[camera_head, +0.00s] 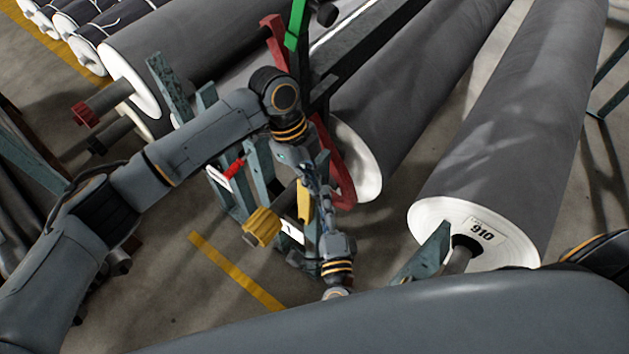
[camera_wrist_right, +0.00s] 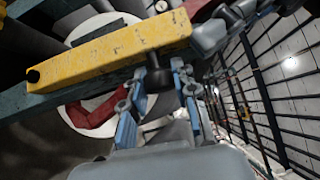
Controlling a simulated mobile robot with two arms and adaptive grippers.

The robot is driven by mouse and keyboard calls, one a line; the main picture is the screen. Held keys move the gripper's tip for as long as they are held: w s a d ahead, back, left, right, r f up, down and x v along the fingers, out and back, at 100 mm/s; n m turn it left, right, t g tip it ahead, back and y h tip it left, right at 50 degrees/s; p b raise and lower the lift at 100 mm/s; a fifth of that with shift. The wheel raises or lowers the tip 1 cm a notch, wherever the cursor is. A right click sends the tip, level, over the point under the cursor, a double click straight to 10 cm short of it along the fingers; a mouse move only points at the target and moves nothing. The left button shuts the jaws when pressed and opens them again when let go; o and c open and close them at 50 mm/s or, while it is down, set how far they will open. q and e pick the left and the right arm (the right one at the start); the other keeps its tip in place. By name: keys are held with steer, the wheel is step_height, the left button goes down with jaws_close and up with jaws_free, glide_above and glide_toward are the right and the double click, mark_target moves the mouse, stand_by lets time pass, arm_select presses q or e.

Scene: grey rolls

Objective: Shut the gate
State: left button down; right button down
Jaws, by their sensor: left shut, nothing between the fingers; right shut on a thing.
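A yellow gate bar (camera_wrist_right: 115,50) crosses the upper part of the right wrist view, worn and with a black pivot at its left end. It shows in the head view as a short upright yellow piece (camera_head: 303,203) on the teal stand. A black knob (camera_wrist_right: 157,77) sticks out of the bar. My right gripper (camera_wrist_right: 160,92) is shut on this knob; it also shows in the head view (camera_head: 324,212). My left gripper (camera_head: 308,172) is shut and empty just above, close to the bar. Grey finger parts beside the bar's right end (camera_wrist_right: 212,35) are seemingly its own.
A red arm (camera_head: 340,170) stands beside a grey roll (camera_head: 410,90). A roll marked 910 (camera_head: 520,120) lies to the right. A yellow ribbed collar (camera_head: 262,227) sits left of my grippers. Teal stand posts (camera_head: 258,180) crowd around. Floor at lower left is open.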

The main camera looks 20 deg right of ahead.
arm_select(q)
steer(key=shift+w+a, duration=0.3)
arm_select(e)
steer(key=c, duration=1.3)
jaws_free()
steer(key=shift+s+d+f, duration=0.1)
steer(key=shift+s+f, duration=0.05)
steer(key=shift+o, duration=1.3)
arm_select(q)
steer(key=shift+s+d, duration=0.1)
